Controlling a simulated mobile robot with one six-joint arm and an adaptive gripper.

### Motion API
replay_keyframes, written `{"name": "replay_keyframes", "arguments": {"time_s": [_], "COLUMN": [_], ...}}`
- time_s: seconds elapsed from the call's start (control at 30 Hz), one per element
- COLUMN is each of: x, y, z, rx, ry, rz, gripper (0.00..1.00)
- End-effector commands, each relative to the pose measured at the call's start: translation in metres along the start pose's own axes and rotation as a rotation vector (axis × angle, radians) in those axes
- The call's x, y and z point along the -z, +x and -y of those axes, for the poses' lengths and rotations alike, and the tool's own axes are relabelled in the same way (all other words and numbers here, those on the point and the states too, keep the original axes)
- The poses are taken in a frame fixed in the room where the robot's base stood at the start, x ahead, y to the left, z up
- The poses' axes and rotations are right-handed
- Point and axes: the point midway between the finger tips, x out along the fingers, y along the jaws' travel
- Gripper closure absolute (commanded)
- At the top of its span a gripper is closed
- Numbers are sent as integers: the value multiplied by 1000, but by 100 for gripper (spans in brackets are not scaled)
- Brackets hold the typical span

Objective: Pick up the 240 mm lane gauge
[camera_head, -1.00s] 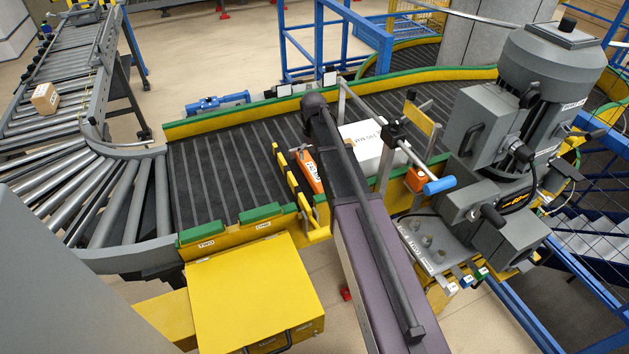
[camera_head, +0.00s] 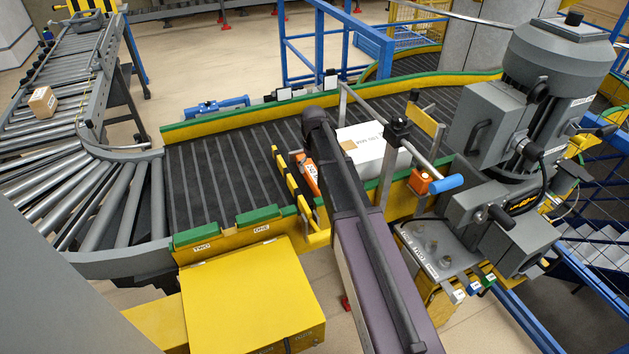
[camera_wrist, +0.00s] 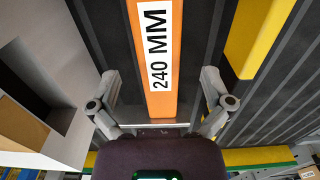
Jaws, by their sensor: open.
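The 240 mm lane gauge is an orange bar with a white "240 MM" label. In the wrist view the gauge (camera_wrist: 183,95) runs between the two fingers of my gripper (camera_wrist: 157,90), which are apart with one on each side of it. I cannot tell whether either finger touches it. In the head view the gauge (camera_head: 311,181) lies on the dark slatted conveyor, partly hidden behind my arm. My gripper is hidden by my arm in the head view.
A white box (camera_head: 372,150) stands right of my arm on the conveyor (camera_head: 215,175). Yellow upright guides (camera_head: 288,183) stand close left of the gauge. A grey motor unit (camera_head: 545,90) and a blue-handled clamp (camera_head: 445,183) are at the right.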

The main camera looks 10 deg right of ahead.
Motion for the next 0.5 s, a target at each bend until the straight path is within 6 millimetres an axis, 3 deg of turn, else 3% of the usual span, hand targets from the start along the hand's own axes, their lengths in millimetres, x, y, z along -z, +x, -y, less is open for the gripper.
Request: {"name": "replay_keyframes", "arguments": {"time_s": [0.27,0.5], "x": [0,-1], "y": [4,19], "z": [-1,-2], "rx": [0,0], "ry": [1,1], "rz": [0,0], "gripper": [0,0]}}
